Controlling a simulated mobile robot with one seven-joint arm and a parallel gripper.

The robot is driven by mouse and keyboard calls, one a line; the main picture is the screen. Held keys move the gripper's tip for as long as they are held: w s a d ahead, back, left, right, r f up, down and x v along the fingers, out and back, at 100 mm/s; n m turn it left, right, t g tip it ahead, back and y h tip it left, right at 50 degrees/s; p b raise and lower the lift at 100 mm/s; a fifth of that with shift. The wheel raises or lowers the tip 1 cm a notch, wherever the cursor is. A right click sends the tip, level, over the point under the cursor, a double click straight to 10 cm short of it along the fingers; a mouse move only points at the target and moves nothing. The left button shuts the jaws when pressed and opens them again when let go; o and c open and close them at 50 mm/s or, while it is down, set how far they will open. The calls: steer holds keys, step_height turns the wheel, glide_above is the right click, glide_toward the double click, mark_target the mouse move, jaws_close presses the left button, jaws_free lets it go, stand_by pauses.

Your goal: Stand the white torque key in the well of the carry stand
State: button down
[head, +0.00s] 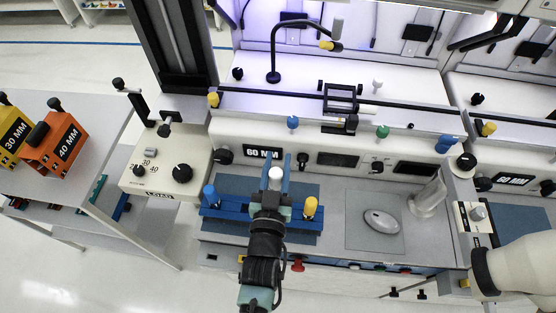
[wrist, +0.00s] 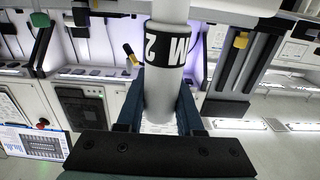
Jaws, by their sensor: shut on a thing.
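The white torque key (head: 275,173) is between the two blue fingers of my gripper (head: 275,184), which is shut on it. In the wrist view the white key (wrist: 160,95) fills the space between the fingers, with a black band marked in white. The blue carry stand (head: 236,213) lies on the bench under and around my gripper. A blue-topped key (head: 209,194) stands at its left end and a yellow-topped key (head: 310,206) at its right. My gripper hides the stand's middle, so I cannot tell whether the white key is in the well or above it.
A grey mat with a computer mouse (head: 381,221) lies right of the stand. A clear cylinder (head: 428,198) stands farther right. Behind is a panel labelled 60 MM (head: 263,153) with several knobs. A cream box with dials (head: 160,172) is at left.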

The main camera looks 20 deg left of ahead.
step_height(320, 180, down, 6)
steer(key=b, duration=0.6)
steer(key=shift+f, duration=0.2)
steer(key=shift+d+b, duration=0.1)
steer(key=shift+b, duration=0.25)
stand_by(0.7)
steer(key=shift+f+b, duration=2.45)
steer(key=shift+f, duration=0.15)
steer(key=shift+c, duration=2.3)
jaws_free()
steer(key=shift+s, duration=0.1)
steer(key=b+v, duration=0.1)
steer(key=v, duration=1.1)
steer(key=shift+s, duration=0.4)
